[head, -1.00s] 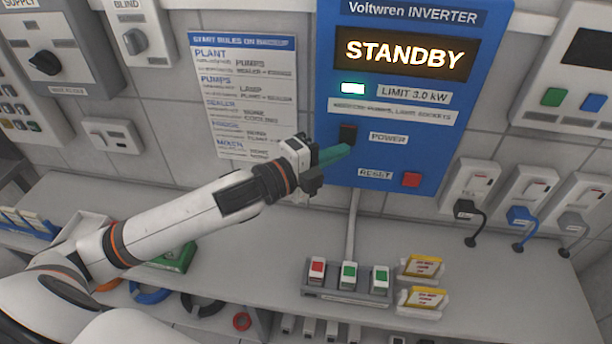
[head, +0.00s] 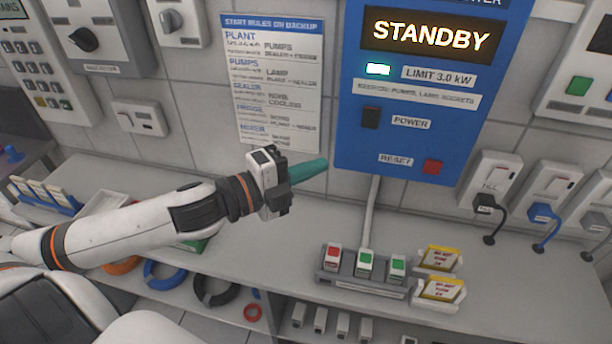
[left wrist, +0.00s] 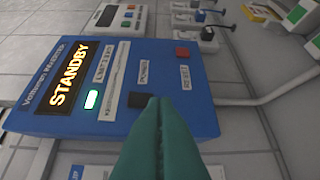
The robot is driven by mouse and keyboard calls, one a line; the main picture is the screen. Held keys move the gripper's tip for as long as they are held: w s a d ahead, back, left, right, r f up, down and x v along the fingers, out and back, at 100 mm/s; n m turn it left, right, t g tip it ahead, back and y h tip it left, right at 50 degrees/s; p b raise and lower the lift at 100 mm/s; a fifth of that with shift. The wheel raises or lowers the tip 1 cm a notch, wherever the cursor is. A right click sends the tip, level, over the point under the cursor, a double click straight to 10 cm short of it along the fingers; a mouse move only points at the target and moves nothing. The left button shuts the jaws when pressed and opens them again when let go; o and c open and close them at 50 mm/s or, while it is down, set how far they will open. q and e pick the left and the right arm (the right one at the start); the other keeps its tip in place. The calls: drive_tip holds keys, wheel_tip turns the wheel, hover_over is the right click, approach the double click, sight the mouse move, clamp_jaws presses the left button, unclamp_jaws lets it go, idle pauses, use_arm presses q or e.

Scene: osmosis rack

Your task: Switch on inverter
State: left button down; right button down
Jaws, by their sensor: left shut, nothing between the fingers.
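The blue inverter (head: 347,75) hangs on the tiled wall, and its display (head: 428,36) reads STANDBY. A small green lamp (head: 378,69) below the display is lit. The dark power switch (head: 371,117) sits left of the POWER label, and the red reset button (head: 432,167) is lower right. My left gripper (head: 325,163) is shut and empty, its teal fingers apart from the panel, left of and below the power switch. In the left wrist view the inverter (left wrist: 200,112) lies ahead, and the fingertips (left wrist: 160,100) overlap the edge of the power switch (left wrist: 141,99). My right gripper is not in view.
A rules sheet (head: 275,90) is on the wall at left. A shelf below holds a button box (head: 362,287) with red and green buttons and yellow-edged cards (head: 440,259). Plugged sockets (head: 490,178) are at right. A grey conduit (head: 371,215) runs down from the inverter.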

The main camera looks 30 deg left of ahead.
use_arm(q)
drive_tip(key=shift+s+a+f, duration=0.1)
drive_tip(key=shift+s+a, duration=0.15)
drive_tip(key=shift+s, duration=0.15)
idle(0.4)
